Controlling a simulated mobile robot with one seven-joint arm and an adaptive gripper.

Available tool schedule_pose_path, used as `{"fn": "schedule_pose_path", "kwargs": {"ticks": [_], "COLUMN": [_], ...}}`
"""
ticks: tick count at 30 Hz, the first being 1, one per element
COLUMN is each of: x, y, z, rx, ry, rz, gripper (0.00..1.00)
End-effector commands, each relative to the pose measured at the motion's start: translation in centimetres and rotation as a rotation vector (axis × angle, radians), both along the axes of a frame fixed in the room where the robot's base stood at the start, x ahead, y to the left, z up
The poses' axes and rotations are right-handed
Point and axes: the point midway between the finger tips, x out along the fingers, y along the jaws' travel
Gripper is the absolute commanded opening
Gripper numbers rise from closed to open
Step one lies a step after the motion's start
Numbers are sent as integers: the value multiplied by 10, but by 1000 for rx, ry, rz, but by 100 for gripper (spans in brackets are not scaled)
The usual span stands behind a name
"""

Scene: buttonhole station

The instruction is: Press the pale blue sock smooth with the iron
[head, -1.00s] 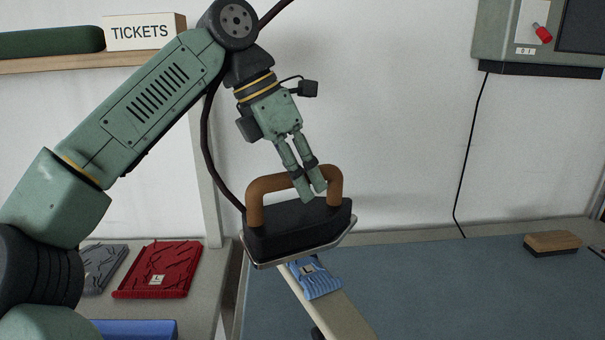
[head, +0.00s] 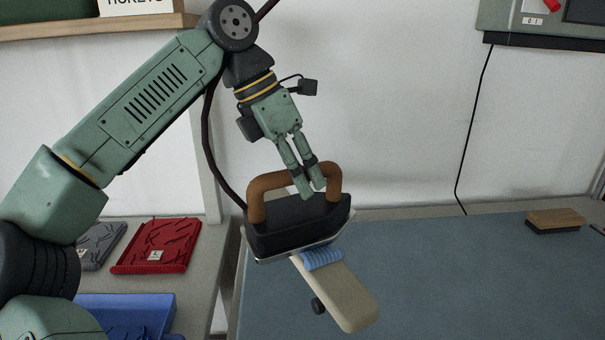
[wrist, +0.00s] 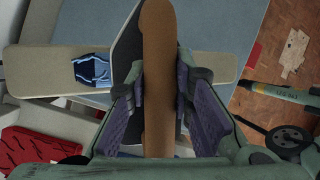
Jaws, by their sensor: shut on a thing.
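My gripper (head: 312,188) is shut on the brown handle of the iron (head: 298,228). In the wrist view the handle (wrist: 158,75) runs between the two fingers. The iron is dark with a pale metal soleplate and is held slightly tilted over the narrow board (head: 345,297). The pale blue sock (head: 323,260) lies on the board and is partly hidden by the iron in the head view. I cannot tell whether the soleplate touches the sock.
A blue-grey table (head: 450,275) extends to the right, mostly clear, with a wooden brush (head: 555,221) at its back right. A dark cord (head: 212,140) runs to the iron.

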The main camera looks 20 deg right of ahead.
Motion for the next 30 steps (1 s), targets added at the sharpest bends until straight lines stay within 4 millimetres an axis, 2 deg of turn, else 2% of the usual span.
{"fn": "schedule_pose_path", "kwargs": {"ticks": [12,30], "x": [0,0], "y": [-1,-1], "z": [3,-3], "rx": [-6,-6], "ry": [-2,-2], "rz": [0,0], "gripper": [0,0]}}
